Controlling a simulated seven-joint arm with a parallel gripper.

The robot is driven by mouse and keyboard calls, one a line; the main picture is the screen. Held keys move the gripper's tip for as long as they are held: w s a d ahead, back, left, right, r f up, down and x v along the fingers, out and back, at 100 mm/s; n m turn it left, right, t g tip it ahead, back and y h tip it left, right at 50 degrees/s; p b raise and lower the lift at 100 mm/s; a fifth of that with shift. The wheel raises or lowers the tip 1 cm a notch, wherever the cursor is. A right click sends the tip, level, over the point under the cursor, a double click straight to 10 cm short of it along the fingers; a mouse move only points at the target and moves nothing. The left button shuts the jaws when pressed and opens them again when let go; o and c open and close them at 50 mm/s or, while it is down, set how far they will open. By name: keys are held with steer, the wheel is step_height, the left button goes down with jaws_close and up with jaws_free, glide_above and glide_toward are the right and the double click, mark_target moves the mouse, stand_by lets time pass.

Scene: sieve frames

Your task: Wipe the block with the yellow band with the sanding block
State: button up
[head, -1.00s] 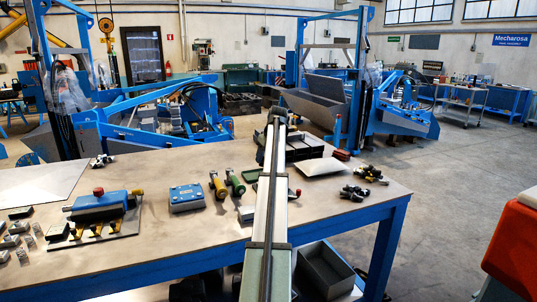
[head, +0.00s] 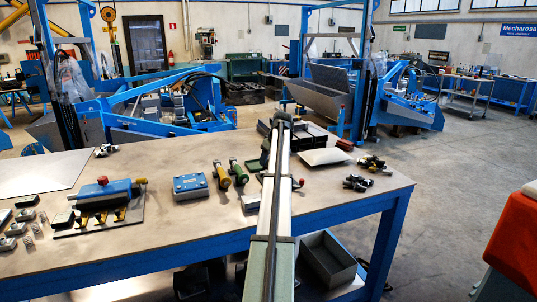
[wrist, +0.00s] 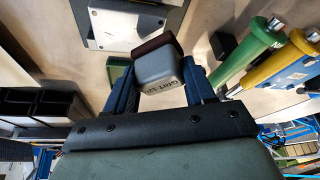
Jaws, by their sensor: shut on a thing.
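My gripper (wrist: 160,76) is shut on the sanding block (wrist: 156,70), a grey block marked with grit lettering and a dark reddish-brown face at its far end. The two dark blue fingers press on its sides, and it is seen over the bench in the wrist view. In the head view my arm reaches away over the bench, and it hides most of the gripper and the held block. I cannot make out a block with a yellow band in either view.
Green (head: 239,172) and yellow-ended (head: 222,175) hand tools lie left of my arm, beside a blue box (head: 191,186). A blue fixture (head: 103,193) and several grey pieces stand farther left. A pale plate (head: 320,156) and dark fittings lie right. Bare bench (head: 150,230) shows in front.

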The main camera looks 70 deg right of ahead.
steer(key=shift+f, duration=0.65)
steer(key=shift+s+d+f, duration=0.15)
steer(key=shift+d+f, duration=0.05)
steer(key=shift+f, duration=0.05)
steer(key=shift+s+d, duration=2.15)
steer(key=shift+s, duration=0.05)
steer(key=shift+w+a, duration=2.2)
steer(key=shift+a, duration=0.1)
steer(key=shift+w+a, duration=0.1)
steer(key=shift+w, duration=0.05)
steer(key=shift+r, duration=4.05)
